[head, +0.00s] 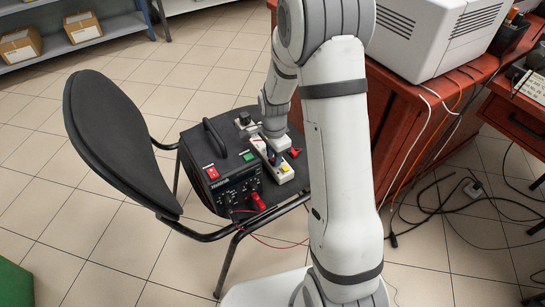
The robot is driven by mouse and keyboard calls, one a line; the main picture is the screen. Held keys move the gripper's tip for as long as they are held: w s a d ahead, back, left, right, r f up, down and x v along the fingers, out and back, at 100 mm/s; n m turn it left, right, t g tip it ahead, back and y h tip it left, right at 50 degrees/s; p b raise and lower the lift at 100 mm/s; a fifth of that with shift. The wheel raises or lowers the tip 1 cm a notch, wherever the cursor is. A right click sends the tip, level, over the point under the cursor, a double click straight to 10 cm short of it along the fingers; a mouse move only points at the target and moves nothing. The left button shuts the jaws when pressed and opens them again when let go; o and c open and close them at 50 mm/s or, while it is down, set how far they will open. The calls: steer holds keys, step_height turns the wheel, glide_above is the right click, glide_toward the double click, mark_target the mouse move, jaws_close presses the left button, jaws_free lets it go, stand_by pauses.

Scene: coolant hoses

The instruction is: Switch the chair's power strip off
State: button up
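A white power strip (285,175) lies on the chair's seat, to the right of a black instrument box. A dark blue part and a small yellow spot show on its near end. Its switch is too small to make out for certain. My gripper (275,139) points down over the strip, close above it or touching it; I cannot tell which. The fingers are too small and partly hidden to show their opening. The black chair (112,135) has its backrest to the left.
The black box (232,178) has a handle, a red switch and red and black leads. A small red item (295,152) lies right of the strip. A red-brown desk (395,130) carries a pale machine (440,35). Loose cables (440,205) lie on the floor at right. Tiles in front are clear.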

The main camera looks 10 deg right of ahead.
jaws_close()
steer(key=shift+d+r+g+y+p, duration=0.1)
steer(key=shift+d+g+y+p, duration=0.2)
steer(key=shift+y+p, duration=0.55)
steer(key=shift+w+d+y, duration=0.1)
steer(key=shift+y, duration=0.45)
jaws_free()
steer(key=p+v, duration=0.3)
steer(key=v, duration=0.4)
steer(key=shift+w+r, duration=0.15)
steer(key=shift+r, duration=0.15)
